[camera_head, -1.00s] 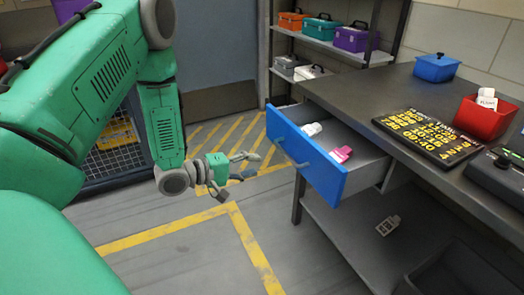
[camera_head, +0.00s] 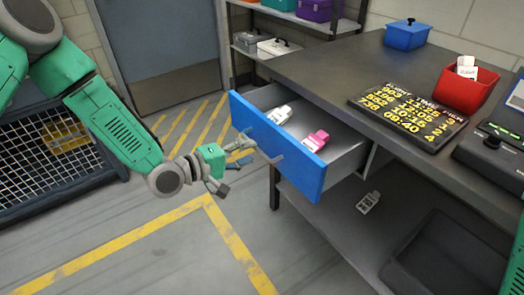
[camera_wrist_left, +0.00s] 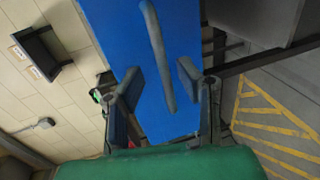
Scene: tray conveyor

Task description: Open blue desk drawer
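The blue drawer (camera_head: 300,165) under the desk is pulled out, with its inside showing. Its blue front (camera_wrist_left: 185,25) fills the middle of the left wrist view, with the bar handle (camera_wrist_left: 155,45) running down it. My left gripper (camera_head: 240,152) is just in front of the drawer front in the head view. In the left wrist view my left gripper (camera_wrist_left: 161,78) has its two fingers spread apart, one on each side of the handle, with gaps to it. My right gripper is not in view.
A white item (camera_head: 280,114) and a pink item (camera_head: 315,140) lie in the drawer. The desk top (camera_head: 320,70) holds a flight board (camera_head: 408,115), a red bin (camera_head: 468,92) and a blue box (camera_head: 407,36). Floor left of the desk is clear.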

